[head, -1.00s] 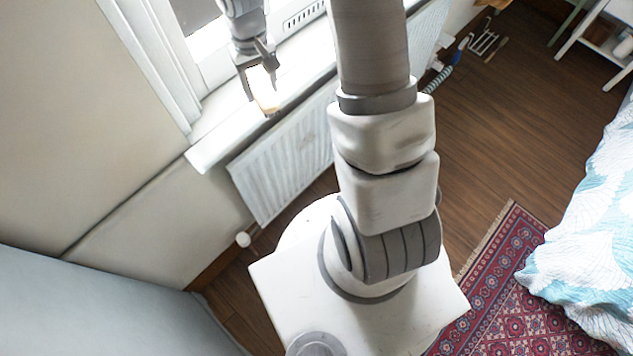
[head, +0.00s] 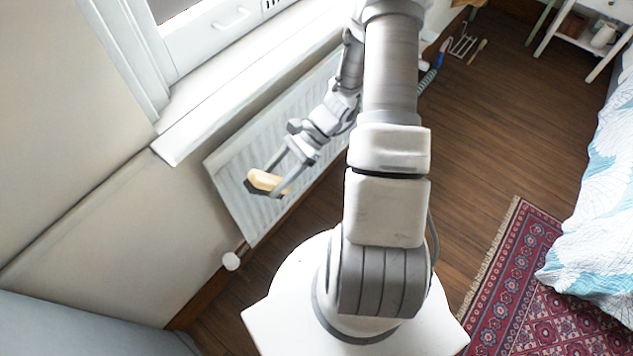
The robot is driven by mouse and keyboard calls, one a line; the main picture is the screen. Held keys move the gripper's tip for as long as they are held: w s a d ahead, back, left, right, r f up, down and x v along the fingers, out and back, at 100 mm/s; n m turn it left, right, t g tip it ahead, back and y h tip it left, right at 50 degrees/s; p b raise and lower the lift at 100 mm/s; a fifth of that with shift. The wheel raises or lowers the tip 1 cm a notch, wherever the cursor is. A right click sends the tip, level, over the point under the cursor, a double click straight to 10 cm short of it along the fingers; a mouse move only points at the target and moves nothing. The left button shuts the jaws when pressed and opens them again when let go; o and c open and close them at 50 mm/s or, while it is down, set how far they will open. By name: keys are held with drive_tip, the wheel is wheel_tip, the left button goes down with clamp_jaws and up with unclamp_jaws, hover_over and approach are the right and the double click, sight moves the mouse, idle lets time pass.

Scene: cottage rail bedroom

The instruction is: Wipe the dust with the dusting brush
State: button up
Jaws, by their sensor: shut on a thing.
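My gripper (head: 268,187) is at the left of centre, in front of the white radiator and below the window sill. It is shut on a small tan block-like thing, which looks like the dusting brush (head: 265,179). Its bristles cannot be made out. The brush is held in the air, apart from the window sill (head: 215,108) as far as I can tell. No dust can be made out on the bright sill.
The radiator (head: 236,184) stands right behind my gripper. A white window frame (head: 215,30) rises above the sill. A bed (head: 600,220) and a red patterned rug (head: 530,285) are at the right. The wooden floor (head: 485,140) between is mostly clear.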

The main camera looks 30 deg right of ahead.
drive_tip(key=w+d+f+m+t+h+b, duration=0.2)
drive_tip(key=d+f+m+t+b, duration=0.3)
drive_tip(key=d+f+m+t, duration=0.3)
drive_tip(key=w+d+f+m+t+h+b, duration=0.25)
drive_tip(key=d+f+m+t+b, duration=0.4)
drive_tip(key=t, duration=0.35)
drive_tip(key=shift+a+f+x, duration=0.1)
drive_tip(key=shift+x, duration=1.4)
drive_tip(key=shift+a+f+x, duration=0.1)
drive_tip(key=shift+f+x, duration=0.05)
drive_tip(key=shift+x, duration=1.3)
drive_tip(key=shift+x, duration=0.95)
drive_tip(key=shift+w+d+b, duration=0.55)
drive_tip(key=shift+w+d, duration=1.2)
drive_tip(key=shift+d, duration=3.2)
drive_tip(key=s+a+r+p, duration=0.1)
drive_tip(key=s+a+p, duration=0.2)
drive_tip(key=a+p, duration=0.3)
drive_tip(key=shift+s+a+r, duration=0.2)
drive_tip(key=shift+a+r, duration=0.2)
drive_tip(key=shift+a, duration=1.65)
